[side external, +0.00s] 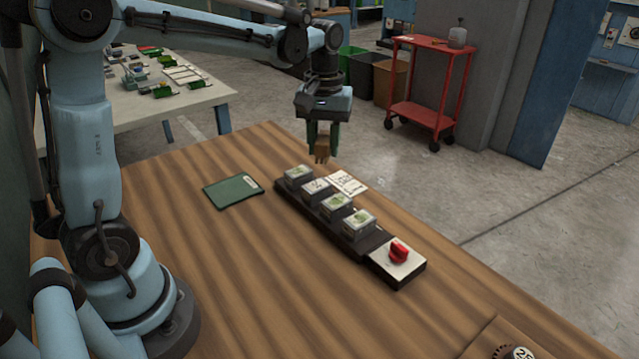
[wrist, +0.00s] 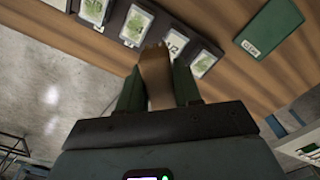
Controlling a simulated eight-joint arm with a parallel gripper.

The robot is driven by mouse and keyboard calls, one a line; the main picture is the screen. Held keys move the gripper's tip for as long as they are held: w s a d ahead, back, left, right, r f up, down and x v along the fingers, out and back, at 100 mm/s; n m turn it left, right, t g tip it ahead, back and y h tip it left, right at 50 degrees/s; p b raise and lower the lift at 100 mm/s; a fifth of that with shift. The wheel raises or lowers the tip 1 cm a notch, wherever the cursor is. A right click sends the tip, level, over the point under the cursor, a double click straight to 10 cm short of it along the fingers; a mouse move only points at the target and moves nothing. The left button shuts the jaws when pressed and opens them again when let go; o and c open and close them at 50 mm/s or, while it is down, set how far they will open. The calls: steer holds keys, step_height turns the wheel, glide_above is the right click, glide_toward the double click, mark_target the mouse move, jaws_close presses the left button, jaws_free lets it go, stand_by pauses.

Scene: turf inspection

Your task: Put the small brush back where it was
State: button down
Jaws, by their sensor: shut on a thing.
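My gripper (side external: 321,138) has green fingers and is shut on a brown wooden piece, which looks like the small brush (side external: 322,153). It holds the brush in the air above the far edge of the wooden table, just beyond the end of the dark tray. In the wrist view the brush (wrist: 155,78) sits between the two fingers (wrist: 157,88) and covers part of the view of the tray. Its bristles cannot be made out. No marked spot for the brush can be told apart.
A dark tray (side external: 322,222) holds several clear boxes (side external: 336,206). A printed white card (side external: 347,183) lies beside it. A red knob (side external: 399,251) on a white-topped base is at its near end. The table's left front is clear.

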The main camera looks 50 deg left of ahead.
steer(key=s+d+m, duration=0.1)
steer(key=s+d, duration=0.2)
steer(key=d, duration=0.3)
steer(key=s+d+f+m, duration=0.1)
steer(key=s+d+m, duration=0.15)
steer(key=d, duration=0.45)
steer(key=s+d+m, duration=0.1)
steer(key=s+d, duration=0.3)
steer(key=d, duration=0.2)
steer(key=s+d+f+m, duration=0.1)
steer(key=s+d+m, duration=0.1)
steer(key=s+d, duration=0.35)
steer(key=s+d+f+m, duration=0.1)
steer(key=s+d+m, duration=0.15)
steer(key=s, duration=0.55)
glide_above(343, 312)
steer(key=shift+n, duration=0.4)
step_height(343, 312, down, 7)
steer(key=shift+w+f, duration=0.1)
steer(key=shift+f, duration=2)
steer(key=shift+f, duration=0.1)
steer(key=c, duration=0.8)
jaws_free()
